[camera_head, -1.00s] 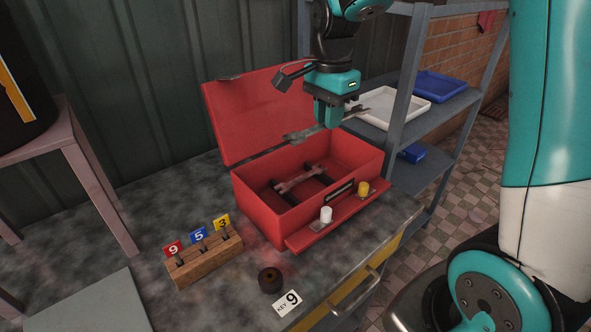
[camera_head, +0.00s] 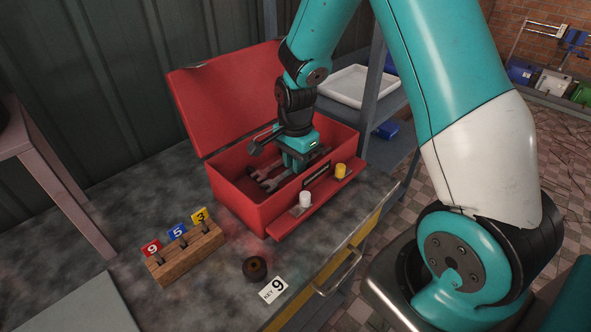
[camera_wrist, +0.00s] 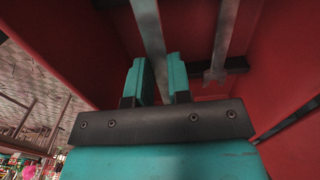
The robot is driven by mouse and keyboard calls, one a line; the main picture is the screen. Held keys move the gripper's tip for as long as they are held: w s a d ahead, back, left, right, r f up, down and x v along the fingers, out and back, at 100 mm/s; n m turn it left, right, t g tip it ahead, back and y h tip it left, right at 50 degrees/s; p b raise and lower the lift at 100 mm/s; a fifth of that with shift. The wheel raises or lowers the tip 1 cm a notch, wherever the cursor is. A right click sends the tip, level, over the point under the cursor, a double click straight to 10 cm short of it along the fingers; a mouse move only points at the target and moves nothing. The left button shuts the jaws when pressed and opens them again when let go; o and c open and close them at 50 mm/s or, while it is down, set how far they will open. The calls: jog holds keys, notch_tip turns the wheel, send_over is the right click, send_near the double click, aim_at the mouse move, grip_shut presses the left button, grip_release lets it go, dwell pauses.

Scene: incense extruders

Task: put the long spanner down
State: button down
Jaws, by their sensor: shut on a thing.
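My gripper (camera_head: 295,160) is down inside the open red toolbox (camera_head: 236,206). In the wrist view my gripper (camera_wrist: 160,80) is shut on a grey metal spanner (camera_wrist: 148,28), which passes between its two teal fingers. A second spanner (camera_wrist: 222,40) lies to the right of the held one, over a black rest (camera_wrist: 236,66). In the head view the spanner ends show close together in the box, partly hidden by my gripper. I cannot tell whether the held spanner touches the rests.
The raised lid (camera_head: 215,105) stands behind the box. White (camera_head: 305,199) and yellow (camera_head: 341,171) knobs sit on its front ledge. A wooden block (camera_head: 188,252) with tags 9, 5 and 3, a dark ring (camera_head: 255,267) and a "KEY 9" card (camera_head: 272,290) are on the bench.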

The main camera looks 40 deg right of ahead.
jog(key=shift+f, duration=1.55)
jog(key=shift+f, duration=0.2)
jog(key=c, duration=1.1)
grip_release()
jog(key=shift+o, duration=0.2)
jog(key=shift+r, duration=0.15)
